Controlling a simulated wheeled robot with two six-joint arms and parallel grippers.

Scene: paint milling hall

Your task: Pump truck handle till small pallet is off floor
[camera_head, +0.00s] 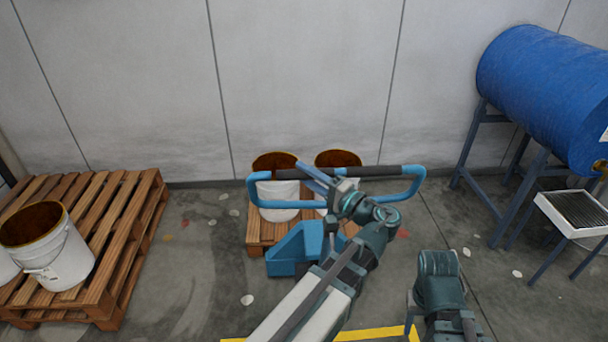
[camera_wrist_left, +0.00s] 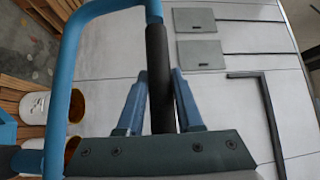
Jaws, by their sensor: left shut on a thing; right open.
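The truck handle (camera_head: 414,188) is a blue loop with dark grips, held up in front of the small pallet. My left gripper (camera_head: 318,176) is shut on the handle's dark grip bar; the left wrist view shows the bar (camera_wrist_left: 158,70) between its two blue fingers (camera_wrist_left: 160,105). The blue pallet truck body (camera_head: 290,256) stands at the small wooden pallet (camera_head: 256,232), which carries two white buckets (camera_head: 278,196) with brown contents. My arm hides part of the pallet and truck, and I cannot tell any gap under the pallet. My right gripper is not visible, only part of that arm.
A larger wooden pallet (camera_head: 128,248) with white buckets (camera_head: 68,262) stands at left. A blue drum (camera_head: 545,90) lies on a stand (camera_head: 476,140) at right, beside a grated tray (camera_head: 574,215). Yellow floor marking (camera_head: 372,334) shows in front. A grey wall closes the back.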

